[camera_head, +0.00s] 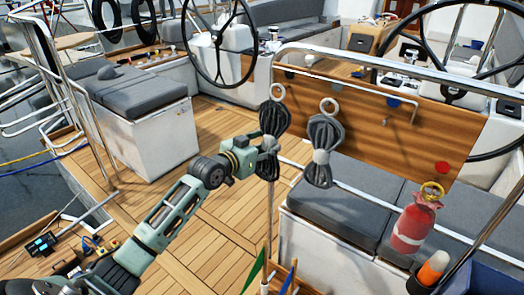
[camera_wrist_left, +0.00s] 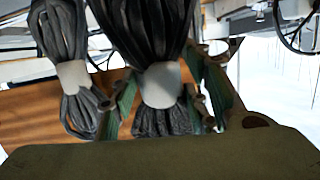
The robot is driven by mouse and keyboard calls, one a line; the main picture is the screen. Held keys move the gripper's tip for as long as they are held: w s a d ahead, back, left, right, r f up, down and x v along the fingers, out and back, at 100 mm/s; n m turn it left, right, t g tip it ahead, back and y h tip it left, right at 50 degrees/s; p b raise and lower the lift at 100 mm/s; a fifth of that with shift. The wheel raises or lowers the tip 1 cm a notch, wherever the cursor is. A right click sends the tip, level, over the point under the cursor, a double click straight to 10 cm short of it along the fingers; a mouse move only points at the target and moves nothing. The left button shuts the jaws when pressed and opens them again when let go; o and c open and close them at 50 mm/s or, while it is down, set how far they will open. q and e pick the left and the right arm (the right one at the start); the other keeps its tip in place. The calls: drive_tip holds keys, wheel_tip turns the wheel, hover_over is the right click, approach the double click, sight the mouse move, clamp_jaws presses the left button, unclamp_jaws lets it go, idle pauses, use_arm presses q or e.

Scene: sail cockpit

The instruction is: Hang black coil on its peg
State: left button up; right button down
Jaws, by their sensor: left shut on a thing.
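The black coil (camera_head: 274,118) is upright, with a pale ring on top and a pale band around its middle. My left gripper (camera_head: 267,144) is shut on it at the band; in the left wrist view the band (camera_wrist_left: 160,85) sits between the fingers. A small peg (camera_head: 289,74) shows on the wooden board (camera_head: 440,125), just above and right of the coil's ring. The ring appears apart from it in the picture; depth is hard to judge. A dark grey coil (camera_head: 321,150) with its own ring is close to the right, also seen in the left wrist view (camera_wrist_left: 72,75). My right gripper is out of view.
Deck at left is mostly clear.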

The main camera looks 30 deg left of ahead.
use_arm(q)
drive_tip(key=shift+w, duration=0.55)
drive_tip(key=shift+w+d+f+b, duration=0.15)
drive_tip(key=shift+w+f+b, duration=0.2)
drive_tip(key=shift+w+b, duration=0.25)
